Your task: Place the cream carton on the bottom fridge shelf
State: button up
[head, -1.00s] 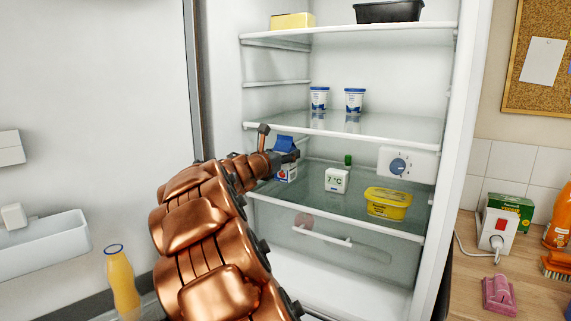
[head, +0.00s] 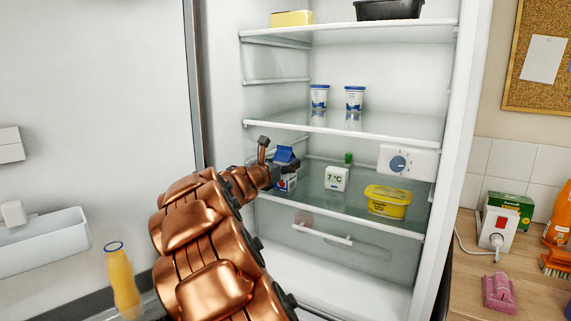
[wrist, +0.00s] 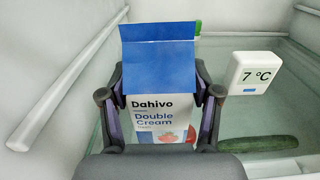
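The cream carton (head: 284,156), white with a blue top, is upright at the left of the lowest glass shelf (head: 318,203). In the wrist view the carton (wrist: 158,70) faces me with its "Double Cream" label. My gripper (head: 280,155) has one finger on either side of it; in the wrist view the fingers (wrist: 160,100) lie close along both sides, shut on it. The carton's lower part is partly hidden by my gripper, and I cannot tell whether its base touches the glass.
A white 7 °C thermometer (head: 337,178) stands right of the carton, with a yellow tub (head: 388,201) further right. A dark green cucumber (wrist: 255,143) shows at the wrist view's lower right. Two white-and-blue pots (head: 354,99) stand on the shelf above. The fridge wall is close left.

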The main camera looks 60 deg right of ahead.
jog(key=o, duration=0.3)
jog(key=shift+r, duration=0.1)
jog(key=a, duration=1.2)
jog(key=shift+s+b, duration=0.25)
jog(key=shift+b, duration=0.15)
